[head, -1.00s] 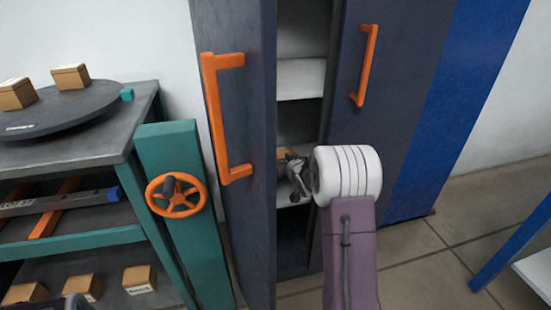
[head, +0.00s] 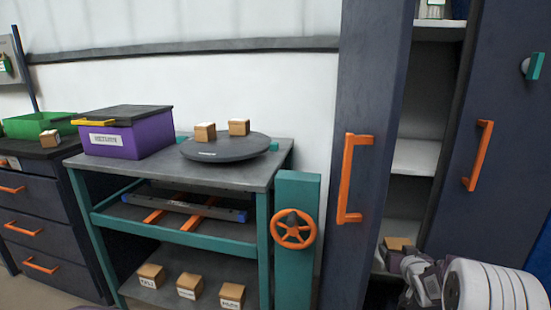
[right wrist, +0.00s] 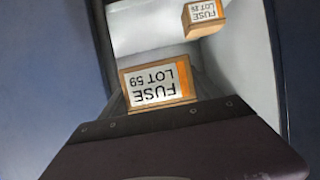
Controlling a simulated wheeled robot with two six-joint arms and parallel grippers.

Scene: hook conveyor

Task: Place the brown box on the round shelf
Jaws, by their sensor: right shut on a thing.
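The round shelf (head: 226,151) is a dark grey disc on the workbench, left of the cabinet in the head view, with two brown boxes on it. My right gripper (head: 404,259) reaches into the open cabinet at the lower right. It is shut on a brown box (head: 398,243), which is partly hidden by the gripper in the head view. In the right wrist view this box (right wrist: 158,85) shows a white label reading FUSE LOT 59, upside down. A second labelled fuse box (right wrist: 203,14) stands farther back. My left gripper is not in view.
The cabinet's left door (head: 368,120), with an orange handle, stands between my right gripper and the workbench (head: 262,172). A purple bin (head: 124,142) sits left of the round shelf. An orange handwheel (head: 293,229) is at the bench's right. Several brown boxes lie on the bottom shelf.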

